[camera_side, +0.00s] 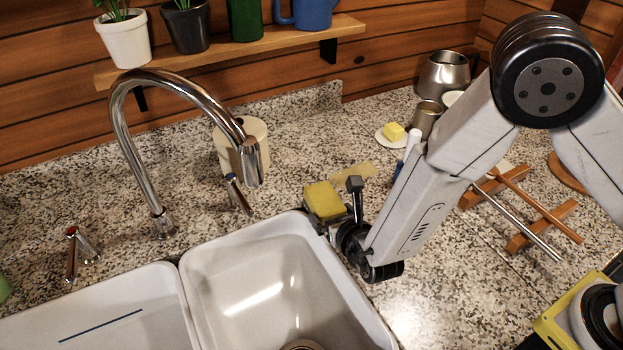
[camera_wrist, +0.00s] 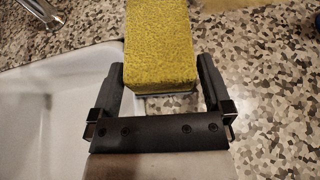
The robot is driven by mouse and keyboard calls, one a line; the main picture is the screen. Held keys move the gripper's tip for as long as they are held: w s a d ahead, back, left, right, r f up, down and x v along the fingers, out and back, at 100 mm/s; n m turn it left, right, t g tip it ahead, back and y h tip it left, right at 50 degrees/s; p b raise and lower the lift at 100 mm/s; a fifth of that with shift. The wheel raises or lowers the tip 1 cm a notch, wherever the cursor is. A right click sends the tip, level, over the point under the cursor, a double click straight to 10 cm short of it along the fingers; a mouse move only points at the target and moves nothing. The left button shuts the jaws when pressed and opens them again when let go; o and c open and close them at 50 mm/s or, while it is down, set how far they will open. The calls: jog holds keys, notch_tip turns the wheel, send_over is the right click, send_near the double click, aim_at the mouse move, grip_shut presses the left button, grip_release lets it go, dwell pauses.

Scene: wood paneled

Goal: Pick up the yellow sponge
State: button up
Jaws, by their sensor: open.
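The yellow sponge (camera_side: 324,200) lies on the granite counter just behind the rim of the sink's right basin. In the wrist view the yellow sponge (camera_wrist: 161,45) is at the top centre, with its near end between the two black fingers. My gripper (camera_side: 335,205) is at the sponge, low over the counter by the sink edge. In the wrist view my gripper (camera_wrist: 161,82) is open, with one finger on each side of the sponge. A narrow gap shows at the right finger; I cannot tell whether the left finger touches.
A white double sink (camera_side: 190,290) fills the front left, with a chrome faucet (camera_side: 128,140) above it. A beige canister (camera_side: 258,130) stands behind. A butter dish (camera_side: 393,134) and wooden rack (camera_side: 520,210) are to the right. A shelf (camera_side: 230,50) holds pots.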

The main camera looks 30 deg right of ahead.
aim_at(328, 202)
jog(key=shift+x, duration=1.5)
jog(key=c, duration=0.9)
jog(key=shift+r, duration=0.15)
jog(key=shift+r, duration=4.9)
